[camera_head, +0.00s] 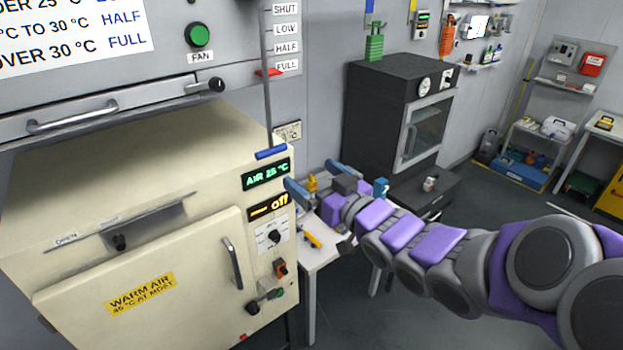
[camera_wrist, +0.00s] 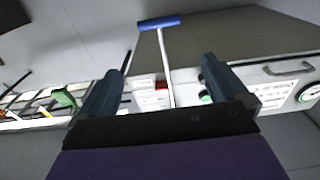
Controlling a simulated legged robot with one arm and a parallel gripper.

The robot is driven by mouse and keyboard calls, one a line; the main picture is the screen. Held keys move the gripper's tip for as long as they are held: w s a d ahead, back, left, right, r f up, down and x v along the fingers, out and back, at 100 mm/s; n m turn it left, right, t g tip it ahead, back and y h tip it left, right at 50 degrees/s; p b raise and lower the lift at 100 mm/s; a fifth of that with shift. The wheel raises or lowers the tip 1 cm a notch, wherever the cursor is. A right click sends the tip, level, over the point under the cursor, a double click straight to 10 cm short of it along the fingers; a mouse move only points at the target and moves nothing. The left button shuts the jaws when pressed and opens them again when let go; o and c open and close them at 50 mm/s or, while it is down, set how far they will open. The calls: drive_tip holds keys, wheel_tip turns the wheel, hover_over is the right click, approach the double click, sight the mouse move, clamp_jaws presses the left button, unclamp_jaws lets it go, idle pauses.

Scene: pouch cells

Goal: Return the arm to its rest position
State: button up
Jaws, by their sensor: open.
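My arm (camera_head: 430,245) reaches from the lower right toward the beige warm-air oven. My gripper (camera_head: 314,180) is at its far end, just right of the oven's front displays. Its two dark blue fingers are spread apart, with nothing between them that I can see held. In the wrist view my gripper (camera_wrist: 160,78) is open too. A blue bar handle (camera_head: 271,152) hangs on a thin rod beside the oven's top corner. It shows beyond the fingers in the wrist view (camera_wrist: 160,22), apart from them, its rod lined up between them.
The oven (camera_head: 130,240) fills the left, its door shut, its displays reading "AIR 25 °C" and "off". A red pointer (camera_head: 268,72) sits by the FULL label. A white table (camera_head: 318,258) with small items lies under my gripper; a dark cabinet (camera_head: 385,110) stands behind. Floor shows at right.

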drive_tip(key=s+d+f+m+g+h+b, duration=0.2)
drive_tip(key=d+f+g+h+b, duration=0.3)
drive_tip(key=f, duration=0.8)
drive_tip(key=s+d+f+m+g+h+b, duration=0.4)
drive_tip(key=s+d+f, duration=0.3)
drive_tip(key=s+f, duration=0.35)
drive_tip(key=s+a+f+g+b, duration=0.1)
drive_tip(key=s+f+g+b, duration=0.1)
drive_tip(key=s, duration=0.9)
drive_tip(key=s+a+f+g+h+b, duration=0.1)
drive_tip(key=s+f+g+b, duration=0.2)
drive_tip(key=s, duration=0.9)
drive_tip(key=f+g, duration=0.1)
drive_tip(key=g, duration=0.2)
drive_tip(key=shift+s+a+f+m, duration=0.25)
drive_tip(key=shift+a+f+m, duration=0.05)
drive_tip(key=shift+f+m, duration=0.1)
drive_tip(key=shift+d, duration=0.2)
